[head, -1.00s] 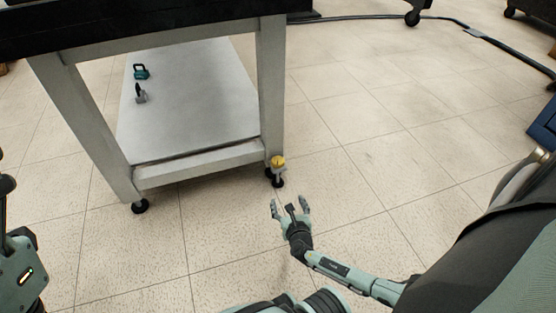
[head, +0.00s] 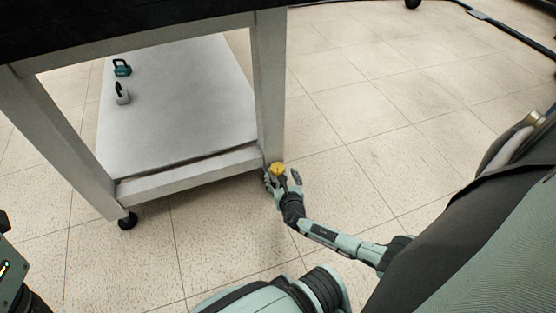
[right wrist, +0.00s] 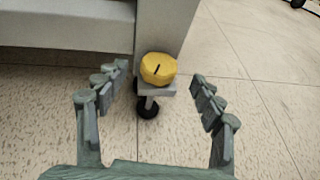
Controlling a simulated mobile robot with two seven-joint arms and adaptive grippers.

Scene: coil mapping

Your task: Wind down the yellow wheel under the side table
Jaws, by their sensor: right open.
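The yellow wheel (head: 278,169) sits low at the foot of the side table's right front leg. The side table (head: 269,85) has pale grey legs and a dark top. In the right wrist view the yellow wheel (right wrist: 158,69) has a dark mark on top and sits on a grey bracket above a black foot (right wrist: 148,107). My right gripper (head: 283,175) is open at the wheel. In the right wrist view its fingers (right wrist: 160,82) stand to either side of the wheel, with gaps on both sides. My left gripper is not in view; only part of my left arm shows.
A teal object (head: 122,68) and a small grey-and-black object (head: 122,93) stand on the table's lower shelf (head: 180,120). Another black foot (head: 127,221) is at the left leg. A black cable (head: 500,25) crosses the floor at upper right.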

